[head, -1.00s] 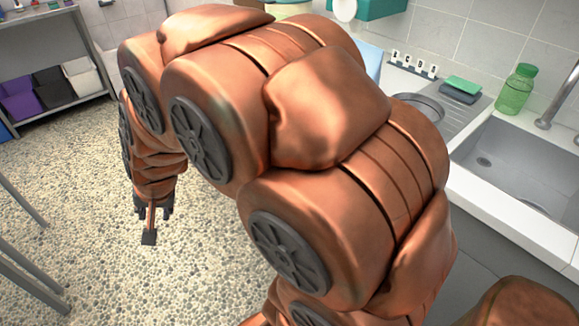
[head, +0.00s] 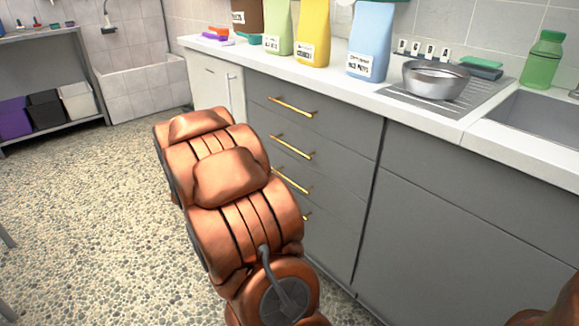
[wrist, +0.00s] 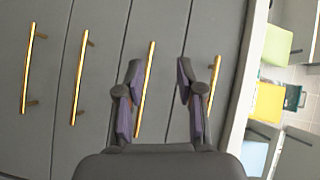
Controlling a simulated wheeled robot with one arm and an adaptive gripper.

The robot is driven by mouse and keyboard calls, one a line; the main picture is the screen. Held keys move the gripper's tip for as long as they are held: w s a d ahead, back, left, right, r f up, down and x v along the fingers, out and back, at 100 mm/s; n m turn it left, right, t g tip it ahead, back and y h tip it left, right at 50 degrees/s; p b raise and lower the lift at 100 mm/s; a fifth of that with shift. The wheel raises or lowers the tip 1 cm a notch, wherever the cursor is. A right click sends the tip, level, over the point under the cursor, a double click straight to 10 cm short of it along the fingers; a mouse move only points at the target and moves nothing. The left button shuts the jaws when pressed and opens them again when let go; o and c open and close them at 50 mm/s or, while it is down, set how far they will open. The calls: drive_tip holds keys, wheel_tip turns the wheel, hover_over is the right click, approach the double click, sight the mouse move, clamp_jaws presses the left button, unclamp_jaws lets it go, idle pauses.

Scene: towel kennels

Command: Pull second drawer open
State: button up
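The grey drawer unit under the counter has several drawers with brass bar handles, all looking shut. The second drawer from the top (head: 338,163) has its handle (head: 292,146) facing me. In the wrist view, turned sideways with the counter at right, the second handle (wrist: 151,55) stands between the fingers, close to the left one. The top drawer's handle (wrist: 217,75) is partly behind the right finger. My gripper (wrist: 160,68) is open and empty, facing the drawer fronts. In the head view my arm hides it. I cannot tell its distance from the handle.
On the counter (head: 468,121) stand green, yellow and blue bags, a metal bowl (head: 436,80) and a green bottle (head: 542,61). A plain grey panel (head: 450,215) is right of the drawers. A shelf with bins (head: 45,110) is at left. The pebbled floor (head: 100,220) is clear.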

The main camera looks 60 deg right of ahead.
sight(289, 147)
drive_tip(key=s+d+f+m+g+h+b, duration=0.4)
drive_tip(key=s+d, duration=0.2)
drive_tip(key=s, duration=0.1)
drive_tip(key=shift+m, duration=0.3)
drive_tip(key=shift+w+d+r+b, duration=0.1)
drive_tip(key=shift+d+r+b, duration=0.25)
drive_tip(key=shift+d, duration=0.95)
drive_tip(key=shift+w+d+r+b, duration=0.1)
drive_tip(key=shift+d+b, duration=0.5)
drive_tip(key=shift+d, duration=0.7)
drive_tip(key=shift+w+d+r+b, duration=0.1)
drive_tip(key=shift+d+r+b, duration=0.25)
drive_tip(key=shift+d, duration=0.95)
drive_tip(key=shift+f, duration=0.15)
clamp_jaws()
